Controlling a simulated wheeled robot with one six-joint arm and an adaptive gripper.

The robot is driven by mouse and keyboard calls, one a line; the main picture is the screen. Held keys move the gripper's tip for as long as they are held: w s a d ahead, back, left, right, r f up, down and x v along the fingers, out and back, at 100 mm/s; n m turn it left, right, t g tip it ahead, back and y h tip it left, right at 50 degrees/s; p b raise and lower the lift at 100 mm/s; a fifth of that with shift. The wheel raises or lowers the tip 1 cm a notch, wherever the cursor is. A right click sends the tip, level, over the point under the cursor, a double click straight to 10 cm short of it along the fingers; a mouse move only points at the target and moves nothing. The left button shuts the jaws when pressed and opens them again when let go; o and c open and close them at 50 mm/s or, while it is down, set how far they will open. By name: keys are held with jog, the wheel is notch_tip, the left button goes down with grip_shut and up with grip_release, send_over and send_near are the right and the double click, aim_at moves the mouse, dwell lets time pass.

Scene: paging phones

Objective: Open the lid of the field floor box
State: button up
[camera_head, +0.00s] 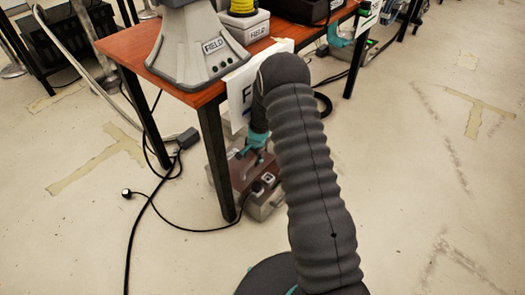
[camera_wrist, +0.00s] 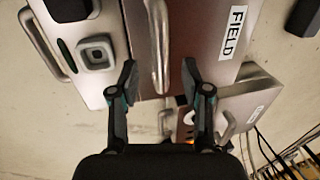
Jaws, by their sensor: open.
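The field floor box (camera_head: 263,207) sits on the floor under the table, partly hidden by the table leg and my arm. In the wrist view its brownish metal lid (camera_wrist: 200,45) bears a white FIELD label (camera_wrist: 234,32). A metal bar handle (camera_wrist: 158,45) runs along the lid edge. My gripper (camera_wrist: 160,78) is open, its two fingers apart on either side of the handle's near end. Nothing is seen clamped between them. In the head view my gripper (camera_head: 250,157) is low over the box. The lid looks closed.
A wooden table (camera_head: 130,48) with dark legs stands over the box, carrying a grey FIELD device (camera_head: 200,50). A black cable (camera_head: 140,215) and plug lie on the floor at left. Another labelled box (camera_wrist: 247,108) shows beyond the lid. Floor at right is clear.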

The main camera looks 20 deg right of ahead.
notch_tip(320, 180, up, 9)
jog(key=s, duration=0.2)
jog(key=s+r+n+g, duration=0.2)
jog(key=s+r+n, duration=0.4)
jog(key=s+r, duration=0.3)
jog(key=s, duration=0.3)
jog(key=shift+s+d+r, duration=0.2)
jog(key=shift+s+d, duration=0.05)
jog(key=shift+s, duration=0.05)
